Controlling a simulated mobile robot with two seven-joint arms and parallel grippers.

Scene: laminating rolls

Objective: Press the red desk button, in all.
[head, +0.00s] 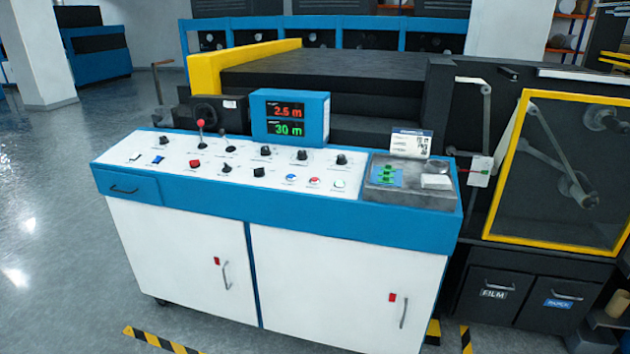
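The control desk (180,207) stands in the middle of the head view, with a white sloped top and a blue front edge. A round red button (314,182) sits further right, between a round blue button (291,178) and a round pale button (340,184). A lever with a red knob (200,123) stands up near the back left. Neither of my grippers is in view, and nothing touches the buttons.
A blue display box (290,117) reading 2.5 m and 30 m stands at the desk's back. Several black knobs cover the top. A grey tray (410,195) with green pieces is at the right end. A dark machine with a yellow-framed door (500,160) stands right. Floor is clear at left.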

